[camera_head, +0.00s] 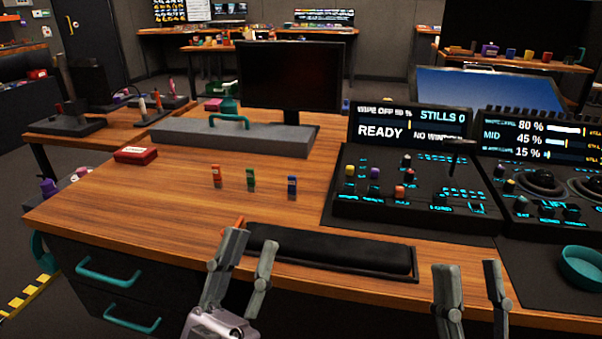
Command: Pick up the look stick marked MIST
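Three small upright sticks stand in a loose row on the wooden desk: an orange-red one (217,176), a green one (250,178) and a blue one (292,187). Each seems to carry a small label, too small to read, so I cannot tell which is marked MIST. My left gripper (252,237) is open and empty at the desk's front edge, nearer to me than the sticks. My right gripper (468,267) is open and empty at the front edge, further right, below the control panel.
A black padded rest (330,253) lies along the front edge, with a small orange thing (240,222) at its left end. Control panels with knobs (400,190) fill the right. A red box (135,154) and a monitor (290,75) stand behind. Desk around the sticks is clear.

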